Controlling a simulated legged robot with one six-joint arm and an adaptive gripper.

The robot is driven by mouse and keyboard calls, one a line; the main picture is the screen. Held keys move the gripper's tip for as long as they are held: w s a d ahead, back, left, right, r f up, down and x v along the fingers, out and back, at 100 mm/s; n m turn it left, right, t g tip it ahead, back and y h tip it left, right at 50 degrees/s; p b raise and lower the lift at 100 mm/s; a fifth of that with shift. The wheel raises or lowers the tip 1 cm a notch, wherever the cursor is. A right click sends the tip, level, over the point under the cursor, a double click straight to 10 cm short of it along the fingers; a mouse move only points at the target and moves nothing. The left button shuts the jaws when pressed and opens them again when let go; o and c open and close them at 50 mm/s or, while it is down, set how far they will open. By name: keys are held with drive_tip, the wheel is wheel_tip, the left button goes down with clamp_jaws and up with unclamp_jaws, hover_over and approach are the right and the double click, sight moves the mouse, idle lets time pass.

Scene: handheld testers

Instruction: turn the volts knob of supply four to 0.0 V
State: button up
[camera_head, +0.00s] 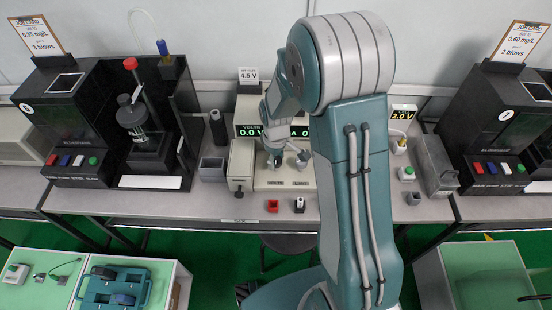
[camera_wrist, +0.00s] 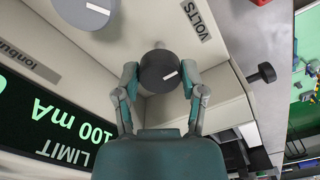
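The bench supply (camera_head: 245,121) stands at the middle of the bench. Its green display (camera_head: 250,133) reads VOLTS 0.0 V, partly hidden by my arm. The dark volts knob (camera_wrist: 158,72) has a white pointer mark and sits by the VOLTS label (camera_wrist: 196,20) in the wrist view. My gripper (camera_wrist: 160,75) has a fingertip against each side of this knob and appears closed on it. In the head view my gripper (camera_head: 275,158) is at the supply's lower front. A larger grey knob (camera_wrist: 85,8) is at the top of the wrist view. The LIMIT display (camera_wrist: 60,125) reads 100 mA.
Red (camera_head: 272,206) and black-and-white (camera_head: 299,205) small parts lie at the bench's front edge. Tester 6 (camera_head: 60,115) stands left and tester 7 (camera_head: 495,125) right. A 4.5 V card (camera_head: 249,75) tops the supply.

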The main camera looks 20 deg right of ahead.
drive_tip(key=o, duration=0.4)
drive_tip(key=shift+r, duration=0.1)
wheel_tip(320, 180, up, 12)
idle(0.4)
drive_tip(key=shift+w+a+f, duration=0.1)
drive_tip(key=shift+f, duration=0.1)
